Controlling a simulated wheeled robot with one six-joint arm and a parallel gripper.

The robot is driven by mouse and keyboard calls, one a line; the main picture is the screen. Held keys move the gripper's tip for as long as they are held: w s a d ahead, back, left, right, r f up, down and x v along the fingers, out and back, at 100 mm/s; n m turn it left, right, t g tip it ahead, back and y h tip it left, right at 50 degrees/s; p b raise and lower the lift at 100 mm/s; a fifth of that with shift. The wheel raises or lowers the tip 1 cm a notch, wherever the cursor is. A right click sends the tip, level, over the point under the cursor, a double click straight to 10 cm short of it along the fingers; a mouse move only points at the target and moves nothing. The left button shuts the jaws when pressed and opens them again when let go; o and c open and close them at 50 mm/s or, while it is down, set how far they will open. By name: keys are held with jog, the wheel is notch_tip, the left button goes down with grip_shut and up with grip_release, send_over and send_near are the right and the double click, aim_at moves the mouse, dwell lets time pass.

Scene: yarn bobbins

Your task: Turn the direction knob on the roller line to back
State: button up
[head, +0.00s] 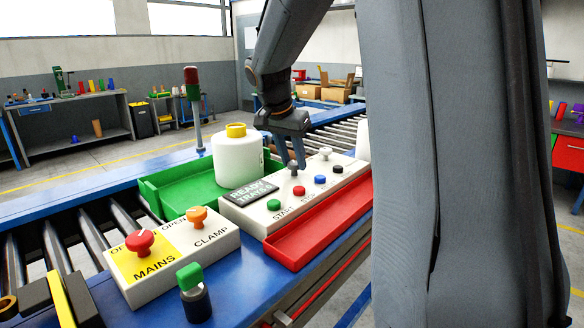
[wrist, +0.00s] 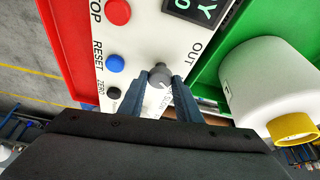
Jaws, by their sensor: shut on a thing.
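The white control box (head: 347,174) stands on the roller line and carries buttons and grey knobs. My gripper (head: 295,164) reaches down over its back edge. In the wrist view my gripper (wrist: 160,80) has its two blue-grey fingers closed around a grey knob (wrist: 158,74), one on each side. Another pale knob (head: 325,153) stands farther right, clear of the fingers.
Red (wrist: 117,12), blue (wrist: 115,63) and black (wrist: 114,93) buttons sit close to the held knob. A display (head: 248,192) is at the box's left. A red tray (head: 318,225) lies in front, a green tray (head: 165,205) with a white bottle (head: 237,160) behind.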

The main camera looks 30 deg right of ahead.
jog(key=shift+w+m+g+b, duration=0.1)
jog(key=shift+m+g+b, duration=0.2)
jog(key=shift+m+b, duration=0.4)
jog(key=shift+a+m, duration=0.1)
jog(key=shift+m, duration=0.2)
jog(key=o, duration=1.1)
jog(key=shift+c, duration=0.2)
jog(key=shift+r, duration=0.1)
jog(key=b+v, duration=0.1)
jog(key=v, duration=0.6)
jog(key=shift+a+r, duration=0.25)
jog(key=shift+r, duration=0.05)
